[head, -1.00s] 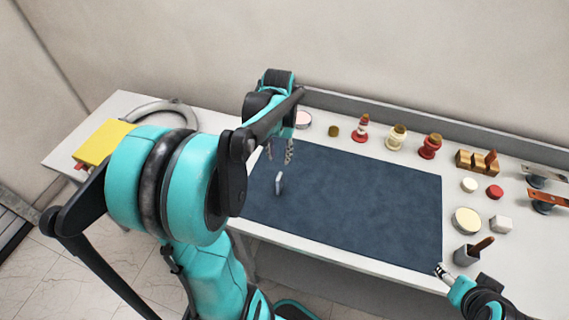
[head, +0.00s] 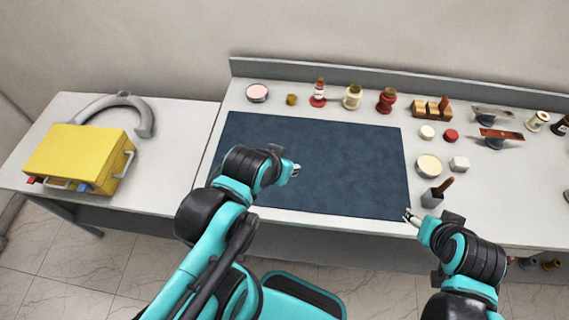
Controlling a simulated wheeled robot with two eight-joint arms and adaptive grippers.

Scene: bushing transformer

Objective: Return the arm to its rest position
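My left arm reaches in from the bottom, and its gripper (head: 293,170) is over the middle-left of the dark blue mat (head: 345,160). Its fingers are foreshortened and small, so I cannot tell whether they are open or shut, and nothing shows clearly in them. The wrist hides part of the mat's left side. My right gripper (head: 409,217) is at the mat's front right corner, pointing left. Its fingertips are too small to read.
A yellow box (head: 80,155) and a grey curved handle-like part (head: 125,102) are on the left table. Several red and cream bushings (head: 352,97) line the back. A dark holder (head: 436,195) stands near my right gripper. The mat's right half is clear.

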